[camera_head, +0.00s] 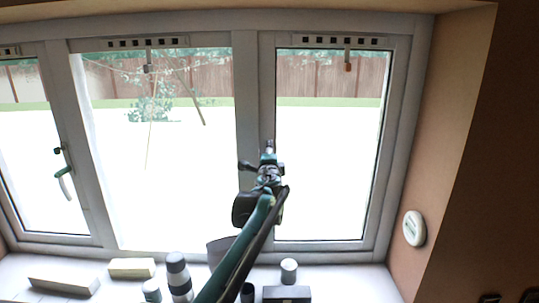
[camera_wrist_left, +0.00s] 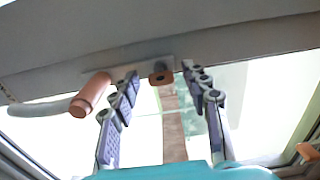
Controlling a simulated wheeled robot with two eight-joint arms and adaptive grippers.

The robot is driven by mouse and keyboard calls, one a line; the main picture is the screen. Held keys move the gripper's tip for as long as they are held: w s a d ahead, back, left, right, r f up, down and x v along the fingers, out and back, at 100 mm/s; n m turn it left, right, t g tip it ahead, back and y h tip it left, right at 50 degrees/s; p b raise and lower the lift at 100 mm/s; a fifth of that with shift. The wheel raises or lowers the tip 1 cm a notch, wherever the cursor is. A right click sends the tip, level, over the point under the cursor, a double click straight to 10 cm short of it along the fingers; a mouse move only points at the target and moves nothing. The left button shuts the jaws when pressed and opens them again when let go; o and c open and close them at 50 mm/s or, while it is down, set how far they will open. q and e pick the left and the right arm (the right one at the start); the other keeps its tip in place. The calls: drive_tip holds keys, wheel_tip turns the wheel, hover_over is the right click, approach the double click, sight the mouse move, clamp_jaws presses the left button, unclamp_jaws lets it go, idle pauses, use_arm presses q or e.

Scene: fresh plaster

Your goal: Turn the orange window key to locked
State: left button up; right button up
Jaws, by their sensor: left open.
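In the head view my left gripper (camera_head: 268,158) is raised in front of the white post between the middle and right windows. It hides what lies behind it. In the left wrist view the gripper (camera_wrist_left: 160,75) is open, its two fingers apart. A small brown-orange square piece (camera_wrist_left: 162,73) with a dark centre sits on a plate between the fingertips; I cannot tell whether either finger touches it. An orange-brown cylinder (camera_wrist_left: 90,95) joined to a pale curved handle lies just left of the left finger. Which of these is the window key is unclear. My right gripper is out of view.
A handle (camera_head: 63,175) is on the left window. Small fittings hang at the tops of the middle (camera_head: 148,68) and right (camera_head: 348,67) windows. The sill holds a pale block (camera_head: 132,267), a striped bottle (camera_head: 178,275) and other items. A white disc (camera_head: 414,228) is on the right wall.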

use_arm(q)
drive_tip(key=s, duration=1.2)
drive_tip(key=s+a+f+n+g+y+b, duration=0.15)
drive_tip(key=s+a+f+n+b, duration=0.35)
drive_tip(key=f, duration=0.5)
drive_tip(key=s+a+f+n+g+y+b, duration=0.1)
drive_tip(key=s+a+f+n+g+b, duration=0.15)
drive_tip(key=s+a+f+b, duration=0.65)
drive_tip(key=s+a+f+n+g+y+b, duration=0.2)
drive_tip(key=s+a+f+n+b, duration=0.25)
drive_tip(key=f, duration=0.65)
drive_tip(key=s+f+n+g+h+b, duration=0.2)
drive_tip(key=s+f+b, duration=0.4)
drive_tip(key=s+f, duration=0.4)
drive_tip(key=s+d+f+n+g+h+b, duration=0.1)
drive_tip(key=s+f+b, duration=0.6)
drive_tip(key=f, duration=1.4)
drive_tip(key=s+n+g+h, duration=0.1)
drive_tip(key=s+n+g, duration=0.1)
drive_tip(key=s, duration=0.2)
drive_tip(key=shift+f+n, duration=0.25)
drive_tip(key=shift+n, duration=0.15)
drive_tip(key=shift+d+h, duration=0.1)
drive_tip(key=shift+h, duration=0.15)
